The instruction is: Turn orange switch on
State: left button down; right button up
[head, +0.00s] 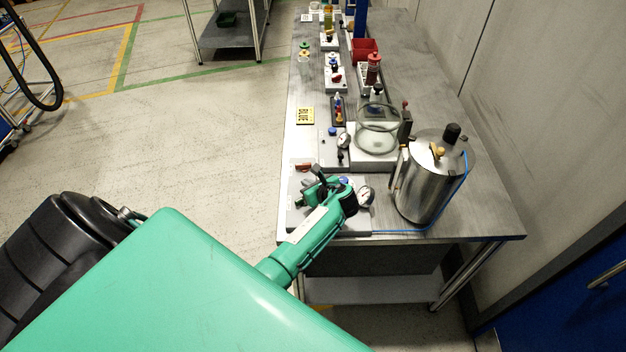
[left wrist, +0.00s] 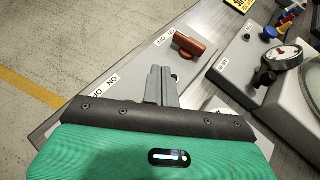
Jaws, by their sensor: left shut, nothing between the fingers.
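The orange switch (left wrist: 190,44) is a small lever on a light grey panel in the left wrist view, lying slantwise beside an ON/OFF label (left wrist: 166,38). In the head view it is a small reddish-brown piece (head: 303,168) at the near left of the bench. My left gripper (head: 308,188) is over that near panel, close to the switch. In the left wrist view its fingers (left wrist: 161,76) are shut and empty, a little short of the switch and apart from it. A second ON/OFF label (left wrist: 104,85) lies left of the fingers. My right gripper is not in view.
A steel drum (head: 427,180) with a blue hose stands right of the panel.

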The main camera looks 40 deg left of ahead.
pick_arm(q)
jog(key=shift+s, duration=0.25)
jog(key=shift+s+d+r+b, duration=0.55)
jog(key=shift+s+d+r, duration=0.2)
jog(key=shift+s+d, duration=0.3)
jog(key=shift+s+d+r, duration=0.85)
jog(key=shift+s, duration=0.2)
jog(key=shift+s+r, duration=0.1)
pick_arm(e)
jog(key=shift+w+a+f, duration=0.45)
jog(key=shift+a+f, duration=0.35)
pick_arm(q)
jog(key=shift+d, duration=0.1)
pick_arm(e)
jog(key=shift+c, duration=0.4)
